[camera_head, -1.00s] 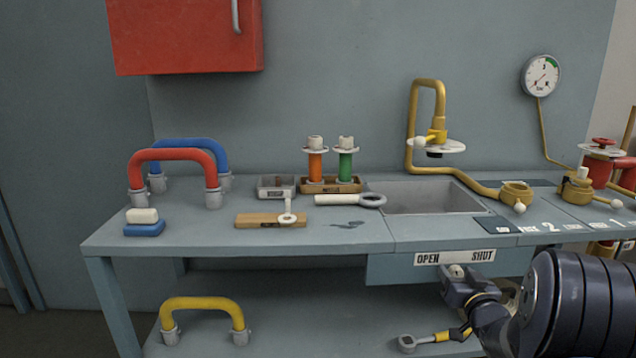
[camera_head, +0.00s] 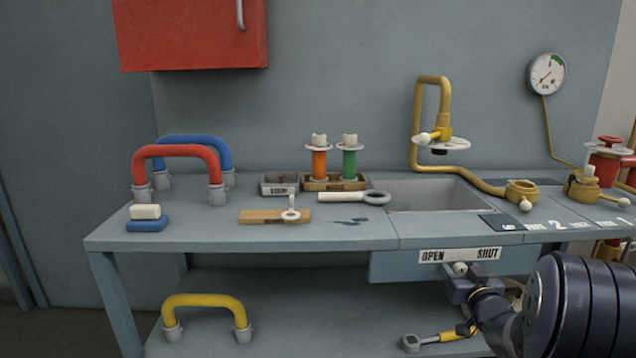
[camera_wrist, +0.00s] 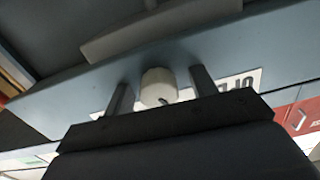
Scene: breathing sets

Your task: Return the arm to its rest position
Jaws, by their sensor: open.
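My arm reaches in from the lower right of the head view. My gripper (camera_head: 468,281) is at the bench front, just under the white OPEN/SHUT label (camera_head: 460,254). In the wrist view, a white round knob (camera_wrist: 158,87) stands between my two open fingers, with gaps on both sides. The knob also shows at the gripper tip in the head view (camera_head: 460,268). My fingers hold nothing. The dark arm link hides part of the bench's right front.
The bench (camera_head: 345,235) carries a sink (camera_head: 435,197), a gold pipe (camera_head: 416,125), red (camera_head: 180,151) and blue hoses and small tools. A yellow hose (camera_head: 205,299) and a yellow-handled tool (camera_head: 450,335) lie on the lower shelf, the tool close beside my arm.

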